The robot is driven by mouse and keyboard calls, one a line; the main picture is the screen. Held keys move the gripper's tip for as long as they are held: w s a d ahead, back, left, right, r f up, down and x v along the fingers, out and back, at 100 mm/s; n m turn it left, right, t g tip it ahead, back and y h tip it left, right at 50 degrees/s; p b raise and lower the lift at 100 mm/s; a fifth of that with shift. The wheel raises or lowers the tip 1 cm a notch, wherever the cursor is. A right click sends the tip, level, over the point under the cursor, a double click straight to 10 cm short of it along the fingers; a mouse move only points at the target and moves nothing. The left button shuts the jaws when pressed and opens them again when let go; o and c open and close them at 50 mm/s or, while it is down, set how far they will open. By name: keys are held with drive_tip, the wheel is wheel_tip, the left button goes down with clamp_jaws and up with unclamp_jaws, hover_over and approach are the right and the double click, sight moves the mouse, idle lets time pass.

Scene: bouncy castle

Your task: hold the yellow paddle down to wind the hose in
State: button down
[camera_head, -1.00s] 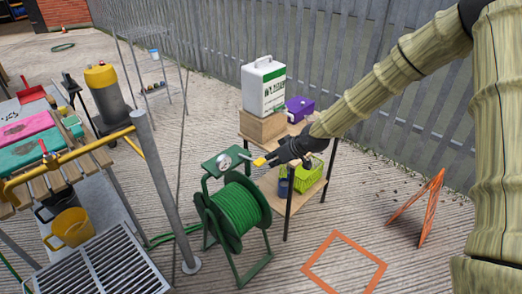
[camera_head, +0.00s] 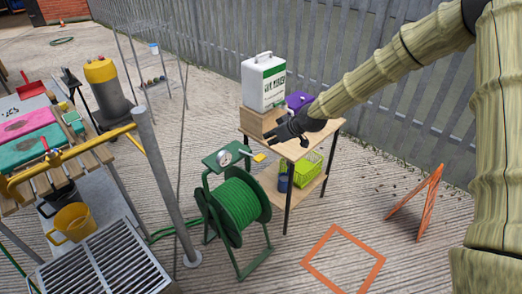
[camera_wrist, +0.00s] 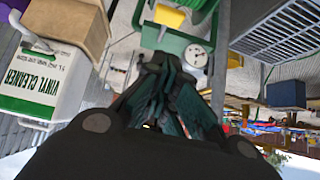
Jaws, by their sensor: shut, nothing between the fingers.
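The green hose reel (camera_head: 236,207) stands on its green frame in the head view, with green hose wound on the drum. The yellow paddle (camera_head: 259,157) sticks out at the right of the reel's top plate, beside a round white dial (camera_head: 224,158). My gripper (camera_head: 270,138) is shut and empty, above and slightly right of the paddle and apart from it, in front of the wooden table. In the wrist view the yellow paddle (camera_wrist: 169,16) shows at the top, beyond my closed fingers (camera_wrist: 172,70), with the dial (camera_wrist: 196,56) to its right.
A wooden table (camera_head: 325,131) behind the reel bears a white vinyl cleaner container (camera_head: 263,82) and a purple box. A lime basket (camera_head: 306,170) sits on its lower shelf. A grey post (camera_head: 165,185) stands left of the reel. An orange square (camera_head: 343,258) marks open ground at right.

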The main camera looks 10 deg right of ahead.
drive_tip(key=p, duration=0.3)
hover_over(261, 158)
wheel_tip(261, 158, down, 6)
drive_tip(key=shift+w+f+p, duration=0.1)
drive_tip(key=shift+f+p, duration=0.35)
drive_tip(key=shift+f, duration=1.1)
drive_tip(key=shift+f, duration=0.15)
